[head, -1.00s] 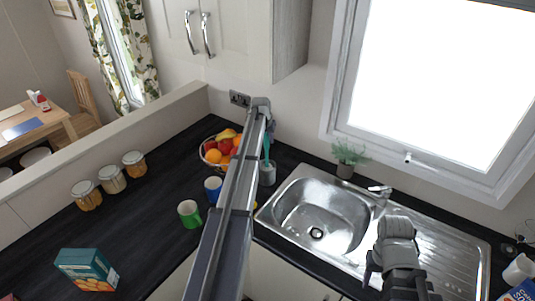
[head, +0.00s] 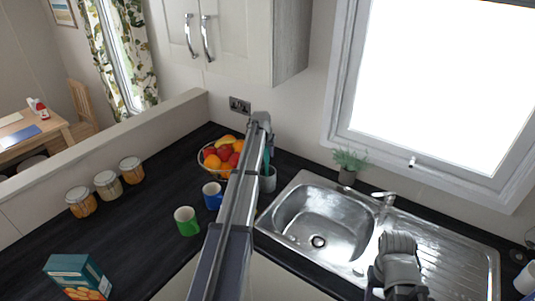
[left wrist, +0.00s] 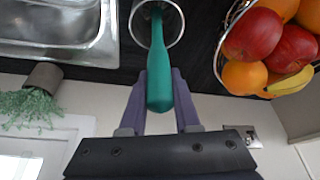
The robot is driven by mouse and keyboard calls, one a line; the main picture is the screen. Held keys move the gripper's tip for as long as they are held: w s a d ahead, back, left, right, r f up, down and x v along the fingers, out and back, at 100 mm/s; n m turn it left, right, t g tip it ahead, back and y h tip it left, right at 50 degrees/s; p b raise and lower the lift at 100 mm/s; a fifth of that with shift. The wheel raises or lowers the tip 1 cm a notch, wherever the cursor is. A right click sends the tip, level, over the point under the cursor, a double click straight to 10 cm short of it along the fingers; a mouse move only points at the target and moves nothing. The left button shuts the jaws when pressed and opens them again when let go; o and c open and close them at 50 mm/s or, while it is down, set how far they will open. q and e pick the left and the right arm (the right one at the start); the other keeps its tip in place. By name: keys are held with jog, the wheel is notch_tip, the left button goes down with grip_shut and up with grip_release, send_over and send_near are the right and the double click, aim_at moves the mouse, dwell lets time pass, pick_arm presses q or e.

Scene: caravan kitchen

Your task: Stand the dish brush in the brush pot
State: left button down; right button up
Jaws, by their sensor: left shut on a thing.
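The teal dish brush (left wrist: 160,90) is between the fingers of my left gripper (left wrist: 160,76), which is shut on its handle. In the left wrist view the brush runs away from me into the round mouth of the brush pot (left wrist: 178,35). In the head view the brush (head: 266,163) stands about upright at the grey pot (head: 269,181), partly hidden by my left arm. Its lower end is hidden, so I cannot tell whether it touches the pot's bottom. My right arm's end shows at the lower right; its fingers are not clear.
The left counter has free room.

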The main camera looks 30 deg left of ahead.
pick_arm(q)
jog(key=c, duration=0.6)
grip_release()
jog(key=shift+c, duration=0.2)
jog(key=shift+r, duration=0.1)
jog(key=shift+s+r+p, duration=0.2)
jog(key=shift+r+p, duration=0.3)
jog(key=shift+p, duration=0.25)
jog(key=p+v, duration=1)
jog(key=v, duration=0.1)
